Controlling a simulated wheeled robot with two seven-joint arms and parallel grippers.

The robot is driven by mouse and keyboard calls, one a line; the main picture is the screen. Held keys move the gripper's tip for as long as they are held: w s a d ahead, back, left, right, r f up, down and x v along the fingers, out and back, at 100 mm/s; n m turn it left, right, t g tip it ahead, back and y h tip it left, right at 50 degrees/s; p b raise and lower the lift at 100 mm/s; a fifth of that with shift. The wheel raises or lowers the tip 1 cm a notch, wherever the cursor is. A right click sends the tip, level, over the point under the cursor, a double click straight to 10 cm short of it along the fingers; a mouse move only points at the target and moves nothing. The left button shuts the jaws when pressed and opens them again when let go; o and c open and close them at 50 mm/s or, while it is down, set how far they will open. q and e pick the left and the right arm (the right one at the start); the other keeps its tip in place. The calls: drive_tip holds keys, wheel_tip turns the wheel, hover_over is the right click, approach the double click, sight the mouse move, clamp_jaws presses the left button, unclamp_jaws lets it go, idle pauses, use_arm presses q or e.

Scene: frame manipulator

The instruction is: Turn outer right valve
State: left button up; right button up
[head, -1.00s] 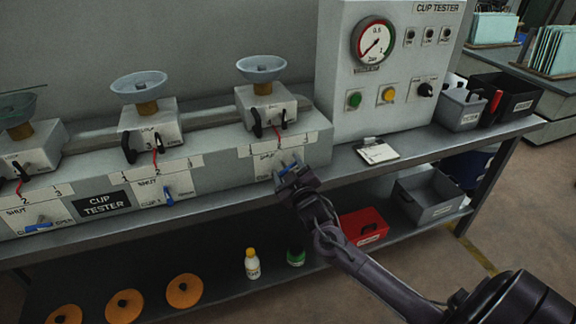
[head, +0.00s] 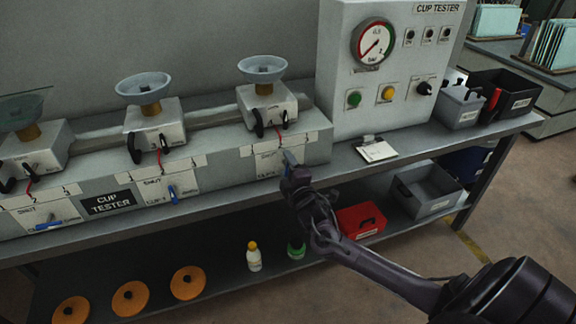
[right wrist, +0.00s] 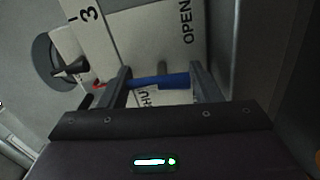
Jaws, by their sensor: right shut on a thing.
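The outer right valve's blue handle (head: 289,157) is on the front of the bench unit, below the right-hand cup station, partly hidden by my right gripper (head: 292,168). In the right wrist view the blue handle (right wrist: 160,81) lies across the picture between the two fingers of my right gripper (right wrist: 160,76), which is shut on it. The labels OPEN and part of SHUT show on the white plate (right wrist: 155,35) behind it. My left gripper is not in view.
The middle valve's blue handle (head: 173,195) and the left valve's blue handle (head: 48,226) are farther left. A clipboard (head: 377,151) lies on the bench right of my gripper. The lower shelf holds a red box (head: 360,222), a grey bin (head: 425,205) and bottles.

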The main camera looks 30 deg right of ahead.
drive_tip(key=shift+n, duration=0.7)
drive_tip(key=o, duration=0.9)
drive_tip(key=shift+a, duration=0.1)
drive_tip(key=v, duration=0.7)
drive_tip(key=shift+s, duration=0.4)
